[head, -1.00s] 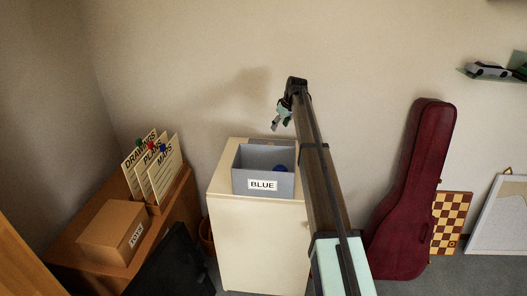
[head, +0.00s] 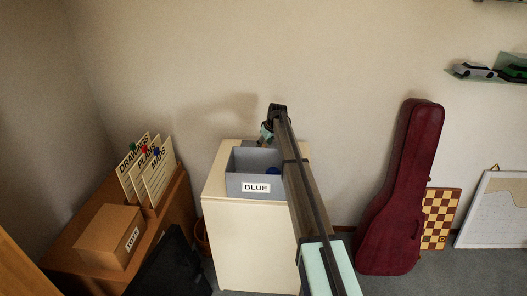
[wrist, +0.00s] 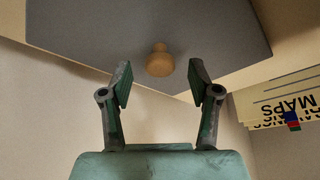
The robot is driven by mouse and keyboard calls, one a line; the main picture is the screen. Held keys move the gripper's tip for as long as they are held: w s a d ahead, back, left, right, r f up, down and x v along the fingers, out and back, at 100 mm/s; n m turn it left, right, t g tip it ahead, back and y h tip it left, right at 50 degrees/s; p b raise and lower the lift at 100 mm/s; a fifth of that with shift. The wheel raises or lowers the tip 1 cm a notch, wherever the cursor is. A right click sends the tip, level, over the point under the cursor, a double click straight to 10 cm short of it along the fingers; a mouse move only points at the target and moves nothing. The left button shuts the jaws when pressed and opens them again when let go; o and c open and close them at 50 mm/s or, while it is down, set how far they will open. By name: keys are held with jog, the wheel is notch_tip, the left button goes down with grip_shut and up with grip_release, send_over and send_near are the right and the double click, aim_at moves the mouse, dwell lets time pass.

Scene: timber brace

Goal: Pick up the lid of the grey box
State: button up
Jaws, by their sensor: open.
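The grey box (head: 240,182) stands open on the cream cabinet, with a BLUE label on its front and a blue item (head: 273,171) inside. Its grey lid (wrist: 110,30) shows in the wrist view, a flat slab with a round wooden knob (wrist: 160,62) on it. My gripper (wrist: 161,75) is open, with one finger on each side of the knob in the picture. I see no clear contact with the knob. In the head view my gripper (head: 267,135) is behind the box, low over the back of the cabinet, and my arm hides part of the box's right side.
The cream cabinet (head: 245,235) stands against the wall. At left, a brown cabinet carries a TOYS box (head: 110,237) and upright signs (head: 147,168). At right are a red instrument case (head: 403,190), a chessboard (head: 440,217) and a shelf with toy cars (head: 475,70).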

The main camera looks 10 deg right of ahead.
jog(key=shift+x, duration=1)
grip_shut()
jog(key=shift+r, duration=0.1)
